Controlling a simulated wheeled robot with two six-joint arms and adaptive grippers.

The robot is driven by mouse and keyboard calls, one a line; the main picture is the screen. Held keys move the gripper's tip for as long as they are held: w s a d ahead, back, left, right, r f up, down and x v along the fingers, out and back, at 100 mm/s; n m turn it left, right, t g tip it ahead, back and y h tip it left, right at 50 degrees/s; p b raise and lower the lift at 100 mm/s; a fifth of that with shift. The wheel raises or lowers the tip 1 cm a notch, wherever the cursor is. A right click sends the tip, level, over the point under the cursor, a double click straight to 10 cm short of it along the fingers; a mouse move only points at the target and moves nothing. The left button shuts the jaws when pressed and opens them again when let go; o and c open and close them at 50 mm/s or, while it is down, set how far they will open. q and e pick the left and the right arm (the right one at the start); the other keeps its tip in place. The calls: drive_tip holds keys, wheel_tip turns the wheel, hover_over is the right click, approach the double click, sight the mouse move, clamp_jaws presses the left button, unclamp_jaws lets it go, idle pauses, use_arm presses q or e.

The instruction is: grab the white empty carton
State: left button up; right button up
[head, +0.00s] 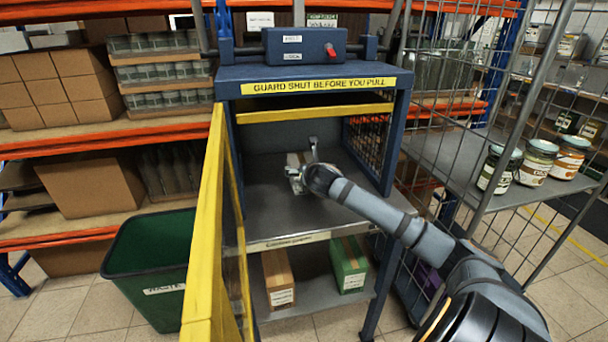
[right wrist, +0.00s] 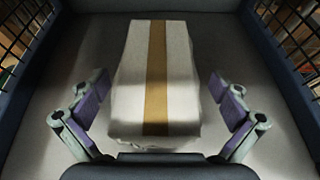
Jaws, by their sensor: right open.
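The white carton (right wrist: 180,85) stands on the grey floor of the press bay, with a tan tape strip down its middle. In the right wrist view it lies between the two spread fingers of my right gripper (right wrist: 158,112), with a gap on each side. In the head view my right arm reaches into the bay, and the gripper (head: 304,172) hides most of the carton; a small part of it (head: 293,158) shows behind. Whether the carton is empty cannot be seen. My left gripper is not in view.
The blue press frame (head: 310,73) surrounds the bay, with mesh sides. Its yellow guard door (head: 205,240) stands open at the left. A brown carton (head: 278,280) and green carton (head: 348,264) sit on the lower shelf. A green waste bin (head: 150,255) stands left; jars (head: 537,163) stand on the caged rack right.

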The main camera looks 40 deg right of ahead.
sight(294, 160)
drive_tip(key=x, duration=0.4)
drive_tip(key=shift+w+a+f+b, duration=0.1)
drive_tip(key=shift+w+f+b, duration=0.2)
drive_tip(key=shift+b, duration=0.1)
drive_tip(key=shift+s, duration=0.1)
drive_tip(key=shift+c, duration=0.4)
drive_tip(key=c, duration=0.9)
